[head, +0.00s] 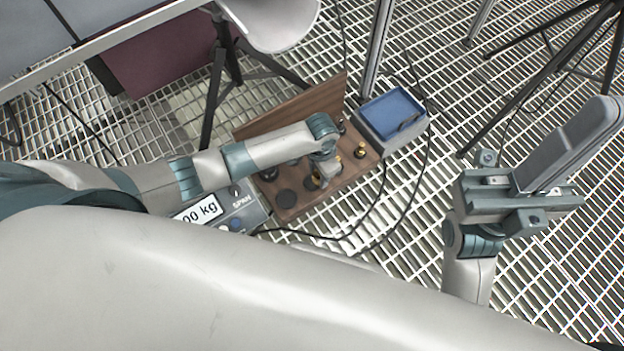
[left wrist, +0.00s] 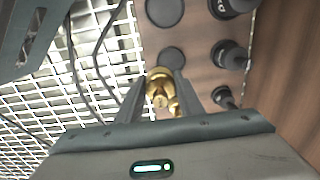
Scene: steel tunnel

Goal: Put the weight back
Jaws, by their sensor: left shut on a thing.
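A brass weight (left wrist: 158,88) is between the fingertips of my left gripper (left wrist: 160,97) in the left wrist view. My left gripper (head: 325,180) is shut on it over the front part of the wooden weight box (head: 290,212). Whether the weight touches the box floor cannot be told. Another brass piece (left wrist: 173,107) shows just behind the held one. Round dark recesses (left wrist: 172,58) lie beside it, and several black knobbed weights (left wrist: 228,55) stand in the box. Another brass weight (head: 360,152) stands at the box's right. My right gripper (head: 540,185) is far off at the right; its jaw gap is unclear.
A grey case with a blue top (head: 393,112) stands behind the box's right end. Cables (head: 345,237) cross the grating. Tripod legs (head: 540,75) stand at right.

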